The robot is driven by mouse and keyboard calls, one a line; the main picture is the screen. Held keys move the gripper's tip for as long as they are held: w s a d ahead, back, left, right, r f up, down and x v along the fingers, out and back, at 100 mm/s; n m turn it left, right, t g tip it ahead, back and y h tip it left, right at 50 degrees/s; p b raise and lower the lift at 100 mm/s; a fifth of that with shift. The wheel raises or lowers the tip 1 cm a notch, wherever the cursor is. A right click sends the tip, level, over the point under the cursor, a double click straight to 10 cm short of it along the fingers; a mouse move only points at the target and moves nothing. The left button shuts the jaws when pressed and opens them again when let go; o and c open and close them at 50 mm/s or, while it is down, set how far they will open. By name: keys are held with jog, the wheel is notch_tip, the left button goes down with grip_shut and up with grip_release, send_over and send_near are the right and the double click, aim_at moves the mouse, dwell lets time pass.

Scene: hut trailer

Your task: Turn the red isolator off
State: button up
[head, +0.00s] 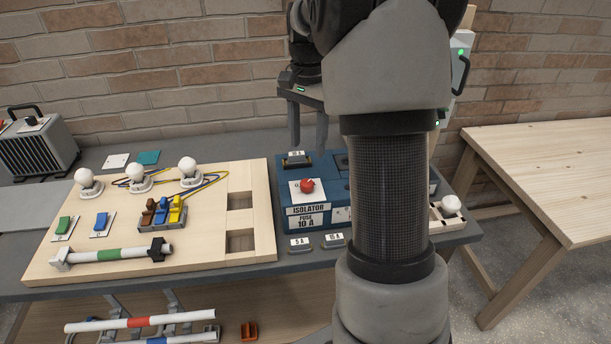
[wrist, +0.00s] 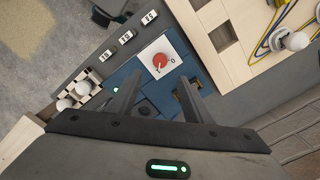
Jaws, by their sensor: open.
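The red isolator (head: 307,186) is a round red knob on a white square plate, on top of a blue box (head: 304,220) labelled "ISOLATOR" and "FUSE 10 A". In the wrist view the red knob (wrist: 159,60) sits on its white plate, with a mark I on one side and O on the other. My gripper (head: 308,142) is open and empty, pointing down above the back of the blue box. In the wrist view my gripper's fingers (wrist: 158,90) reach towards the knob, apart from it. Which mark the knob points to is too small to tell.
A wooden board (head: 100,266) with bulbs, switches and coloured blocks lies left of the box. Small fuses labelled 5 A (head: 300,243) and 15 A (head: 333,240) lie in front. A fuse (head: 296,160) sits at the box's back. My arm hides the box's right part.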

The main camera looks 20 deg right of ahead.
aim_at(307, 181)
notch_tip(307, 181, down, 12)
jog(key=shift+r, duration=0.25)
jog(key=c, duration=1.1)
jog(key=shift+o, duration=0.2)
